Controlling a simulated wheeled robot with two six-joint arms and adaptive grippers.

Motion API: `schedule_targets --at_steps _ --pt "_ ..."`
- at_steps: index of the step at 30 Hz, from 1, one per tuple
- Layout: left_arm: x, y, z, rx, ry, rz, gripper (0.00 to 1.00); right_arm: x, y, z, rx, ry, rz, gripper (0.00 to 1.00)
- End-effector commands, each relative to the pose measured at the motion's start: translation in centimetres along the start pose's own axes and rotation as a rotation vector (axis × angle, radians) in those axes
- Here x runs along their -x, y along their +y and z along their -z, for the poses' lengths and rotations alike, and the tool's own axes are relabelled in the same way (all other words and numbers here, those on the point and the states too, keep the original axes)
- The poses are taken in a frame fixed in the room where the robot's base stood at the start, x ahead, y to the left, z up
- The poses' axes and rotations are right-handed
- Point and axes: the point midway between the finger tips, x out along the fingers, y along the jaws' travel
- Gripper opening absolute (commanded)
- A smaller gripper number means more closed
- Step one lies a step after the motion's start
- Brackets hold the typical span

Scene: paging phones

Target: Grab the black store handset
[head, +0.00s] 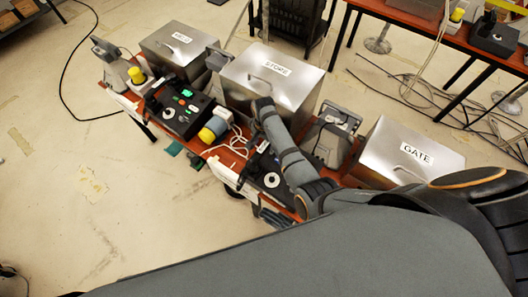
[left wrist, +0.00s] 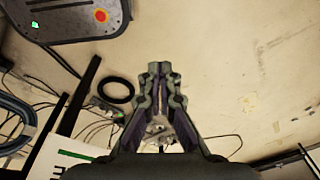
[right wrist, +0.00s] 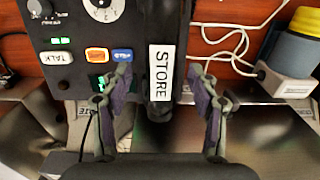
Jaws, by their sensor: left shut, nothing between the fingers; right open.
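The black store handset (right wrist: 172,22) shows in the right wrist view, with a white label reading STORE along it. It runs up and down the picture beside the dark phone panel. My right gripper (right wrist: 158,84) is open, one finger on each side of the handset, with gaps to both. I cannot tell how far the fingertips are above it. My left gripper (left wrist: 160,72) is shut and empty in the left wrist view, over the floor.
The phone panel (right wrist: 72,22) has a dial and coloured buttons. The STORE metal box (head: 265,85) and GATE metal box (head: 395,160) stand behind the phones.

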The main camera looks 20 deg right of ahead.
Motion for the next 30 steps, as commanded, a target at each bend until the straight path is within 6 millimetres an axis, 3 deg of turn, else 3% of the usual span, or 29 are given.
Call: schedule_targets --at_steps 1,3,11,24,30 --pt "-2.0 0.2 -0.9 0.0 -0.01 0.0 0.0 -1.9 0.0 0.0 0.0 0.0 0.0 0.6" --pt "-2.7 0.2 -1.9 -0.001 -0.024 0.0 0.0 -2.5 0.0 0.0 0.0 0.0 0.001 0.6" --pt "-2.4 0.2 -2.5 -0.001 -0.034 0.0 0.0 -2.2 0.0 0.0 0.0 0.0 0.0 0.6" --pt "-2.4 0.2 -1.7 -0.001 -0.02 0.0 0.0 -2.2 0.1 -0.1 0.0 -0.001 0.0 0.01" --pt "-2.4 0.2 -1.7 -0.001 -0.02 0.0 0.0 -2.2 0.0 0.0 0.0 0.0 0.001 0.0"
